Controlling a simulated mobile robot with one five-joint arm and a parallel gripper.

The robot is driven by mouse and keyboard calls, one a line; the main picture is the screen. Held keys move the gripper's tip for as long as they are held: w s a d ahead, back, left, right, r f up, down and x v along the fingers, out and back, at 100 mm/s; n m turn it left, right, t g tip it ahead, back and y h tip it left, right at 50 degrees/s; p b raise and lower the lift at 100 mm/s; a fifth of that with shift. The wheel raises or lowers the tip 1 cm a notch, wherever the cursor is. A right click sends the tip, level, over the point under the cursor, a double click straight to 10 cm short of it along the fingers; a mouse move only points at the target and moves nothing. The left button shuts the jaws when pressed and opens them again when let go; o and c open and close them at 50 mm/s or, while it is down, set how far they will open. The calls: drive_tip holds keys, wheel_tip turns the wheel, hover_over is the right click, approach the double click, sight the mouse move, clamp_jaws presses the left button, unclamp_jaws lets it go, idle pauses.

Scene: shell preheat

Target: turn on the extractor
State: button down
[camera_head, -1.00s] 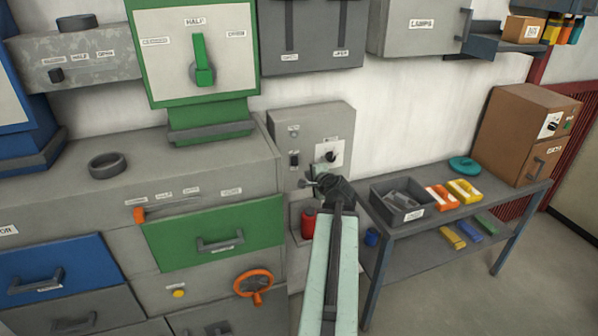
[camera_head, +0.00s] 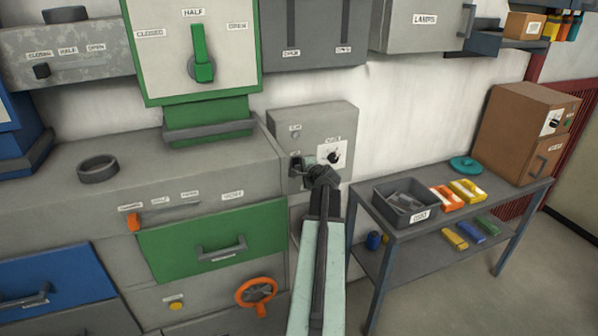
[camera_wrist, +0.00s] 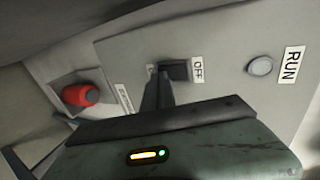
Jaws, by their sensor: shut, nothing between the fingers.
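The grey wall box (camera_head: 310,125) carries a small black switch (camera_wrist: 174,71), labelled OFF on the side toward a round pale lamp (camera_wrist: 260,66) marked RUN. A label on the switch's other side is too slanted to read surely. My gripper (camera_head: 300,166) is at the box's front, at the switch on its left side. In the wrist view its dark fingers (camera_wrist: 157,92) are together, reach up to the switch and hide part of it. They look very close to it; I cannot tell if they touch.
A black dial (camera_head: 333,156) on a white plate is just right of my gripper. A red object (camera_wrist: 80,95) is below the box. A steel bench (camera_head: 385,226) with a grey bin (camera_head: 376,207) stands to the right. An orange handwheel (camera_head: 256,291) is at lower left.

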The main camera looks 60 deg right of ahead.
drive_tip(key=shift+w+d+f+b, duration=0.15)
drive_tip(key=shift+w+f+b, duration=0.15)
drive_tip(key=shift+b, duration=0.15)
drive_tip(key=shift+r, duration=0.1)
